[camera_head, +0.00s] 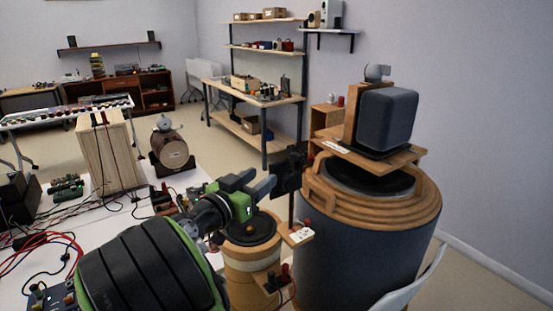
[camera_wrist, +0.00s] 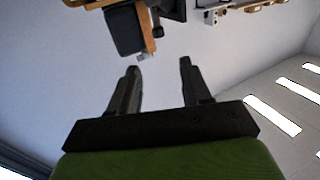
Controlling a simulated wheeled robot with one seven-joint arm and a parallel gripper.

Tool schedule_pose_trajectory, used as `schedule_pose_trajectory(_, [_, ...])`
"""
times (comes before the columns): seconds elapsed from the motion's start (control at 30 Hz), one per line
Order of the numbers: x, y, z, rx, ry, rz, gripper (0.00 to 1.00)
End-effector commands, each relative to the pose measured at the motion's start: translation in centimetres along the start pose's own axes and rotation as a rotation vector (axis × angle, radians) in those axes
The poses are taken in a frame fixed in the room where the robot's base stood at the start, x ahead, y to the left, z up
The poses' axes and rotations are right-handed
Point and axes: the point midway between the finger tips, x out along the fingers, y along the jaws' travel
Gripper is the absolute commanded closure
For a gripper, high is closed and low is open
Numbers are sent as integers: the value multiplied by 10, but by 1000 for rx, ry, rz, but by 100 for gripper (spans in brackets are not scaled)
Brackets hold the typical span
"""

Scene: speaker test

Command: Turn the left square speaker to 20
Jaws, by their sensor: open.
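A dark grey rounded square speaker (camera_head: 387,121) stands on a wooden platform atop a large round wood-rimmed speaker at the right. A wooden upright stands beside it, with a grey knob-like piece (camera_head: 377,72) on top. In the wrist view, which looks upside down, the dark speaker (camera_wrist: 124,32) and the grey piece (camera_wrist: 145,57) show beyond the fingertips. A tall pale wooden box (camera_head: 105,155) stands on the white table at the left. I cannot tell which is the left square speaker. My gripper (camera_wrist: 158,66) is open and empty, apart from the speaker; its fingers are unclear in the head view.
A smaller wooden round speaker (camera_head: 250,257) stands below my arm. Cables and small devices lie on the white table (camera_head: 135,235). A wooden barrel-like speaker (camera_head: 172,150) and shelves (camera_head: 262,95) stand behind. A white chair back (camera_head: 410,285) is at the front right.

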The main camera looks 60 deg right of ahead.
Motion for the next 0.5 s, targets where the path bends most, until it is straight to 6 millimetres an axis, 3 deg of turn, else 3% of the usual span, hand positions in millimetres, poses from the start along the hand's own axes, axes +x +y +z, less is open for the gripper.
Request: schedule_pose_trajectory(0.5, [124,2,-2,-1,-3,5,52])
